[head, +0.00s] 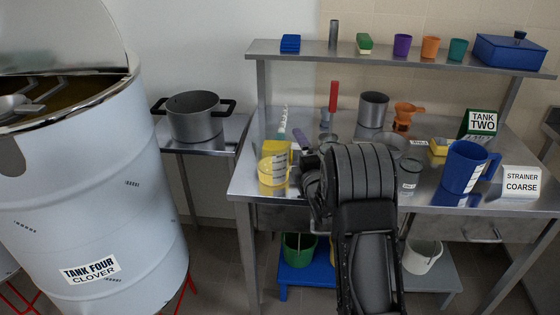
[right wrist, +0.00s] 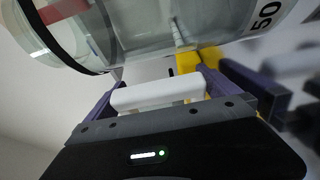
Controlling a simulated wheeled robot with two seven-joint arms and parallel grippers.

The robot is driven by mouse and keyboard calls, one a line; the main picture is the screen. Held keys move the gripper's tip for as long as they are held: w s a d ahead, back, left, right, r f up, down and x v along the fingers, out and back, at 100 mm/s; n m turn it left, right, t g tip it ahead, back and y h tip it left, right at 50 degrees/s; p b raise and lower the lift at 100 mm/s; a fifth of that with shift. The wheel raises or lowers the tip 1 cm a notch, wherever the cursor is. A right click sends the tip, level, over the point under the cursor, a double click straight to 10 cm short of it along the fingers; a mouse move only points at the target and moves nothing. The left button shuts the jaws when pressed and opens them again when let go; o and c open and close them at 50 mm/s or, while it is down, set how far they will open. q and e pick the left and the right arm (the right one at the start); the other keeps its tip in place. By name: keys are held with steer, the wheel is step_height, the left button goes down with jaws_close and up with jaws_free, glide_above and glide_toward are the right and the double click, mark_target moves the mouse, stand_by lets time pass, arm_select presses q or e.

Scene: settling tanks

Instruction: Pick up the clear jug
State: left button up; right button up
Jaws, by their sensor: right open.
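A large clear vessel (right wrist: 150,35) with a dark band, a red patch inside and the mark "50" fills the top of the right wrist view; it looks like the clear jug. In the head view my right arm covers the middle of the bench, and I cannot pick the clear jug out for sure there. My right gripper (right wrist: 180,88) is open, its purple fingers apart just below the vessel. A pale bar (right wrist: 158,94) shows between the fingers; I cannot tell whether it is part of the jug. My left gripper is not in view.
A yellow measuring jug (head: 273,171) stands left of my arm. A small grey jar (head: 409,173) and a blue jug (head: 465,168) stand to its right. A shelf (head: 390,56) of cups runs above the steel bench. A large tank (head: 90,190) stands at left.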

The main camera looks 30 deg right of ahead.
steer(key=shift+c, duration=0.6)
steer(key=c, duration=1.4)
